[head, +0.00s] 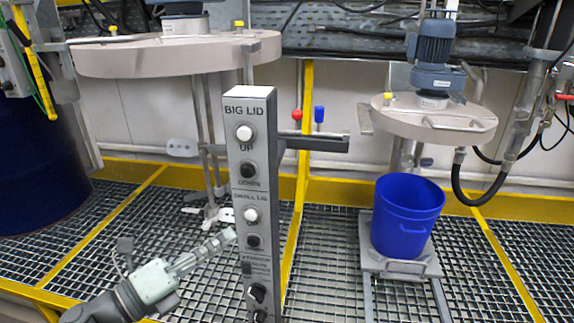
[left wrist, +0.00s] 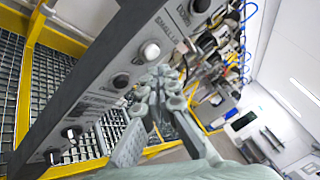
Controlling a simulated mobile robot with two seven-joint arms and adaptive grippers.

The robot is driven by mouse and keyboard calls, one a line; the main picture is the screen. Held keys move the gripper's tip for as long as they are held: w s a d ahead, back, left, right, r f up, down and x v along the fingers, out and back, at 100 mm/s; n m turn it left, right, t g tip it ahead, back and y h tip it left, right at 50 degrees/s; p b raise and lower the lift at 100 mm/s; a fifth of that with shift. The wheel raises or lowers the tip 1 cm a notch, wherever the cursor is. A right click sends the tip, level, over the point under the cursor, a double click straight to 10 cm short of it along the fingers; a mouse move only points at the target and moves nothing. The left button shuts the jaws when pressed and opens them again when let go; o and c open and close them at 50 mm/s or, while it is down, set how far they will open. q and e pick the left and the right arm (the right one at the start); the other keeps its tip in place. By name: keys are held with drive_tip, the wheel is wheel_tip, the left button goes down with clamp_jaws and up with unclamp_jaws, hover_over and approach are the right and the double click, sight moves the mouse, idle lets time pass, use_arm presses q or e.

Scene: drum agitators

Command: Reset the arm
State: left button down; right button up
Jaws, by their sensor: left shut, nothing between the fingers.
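My left arm comes in from the bottom left of the head view. Its gripper (head: 229,236) is shut and empty, with the fingertips pointing up and right toward the left edge of the grey control panel (head: 238,170). In the left wrist view the shut fingertips (left wrist: 168,82) are in front of the panel (left wrist: 85,85), close to a white button (left wrist: 150,51) and a black button (left wrist: 121,80). Whether they touch the panel, I cannot tell. My right gripper is in neither view.
The panel post stands upright with "BIG LID" buttons above "SMALL LID" buttons. A large lid (head: 110,60) is raised at left near a dark blue drum (head: 35,165). A smaller lid (head: 435,122) hangs above a blue bucket (head: 405,225) at right. Grating floor surrounds the post.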

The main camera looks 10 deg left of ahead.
use_arm(q)
drive_tip(key=w+a+f+n+t+y, duration=0.25)
drive_tip(key=a+f+n+y, duration=0.55)
drive_tip(key=n, duration=0.5)
drive_tip(key=s+a+f+n+g+y, duration=0.3)
drive_tip(key=a+f+n+g+y, duration=0.25)
drive_tip(key=f+n, duration=0.4)
drive_tip(key=s+d+f+n+g, duration=0.2)
drive_tip(key=s+f+n+g, duration=0.2)
drive_tip(key=s+f, duration=0.4)
drive_tip(key=s+d+f+n+g, duration=0.2)
drive_tip(key=s+f+g, duration=0.3)
drive_tip(key=s+f, duration=0.4)
drive_tip(key=shift+d+f+n, duration=0.2)
drive_tip(key=shift+f+n, duration=0.25)
drive_tip(key=shift+n, duration=0.4)
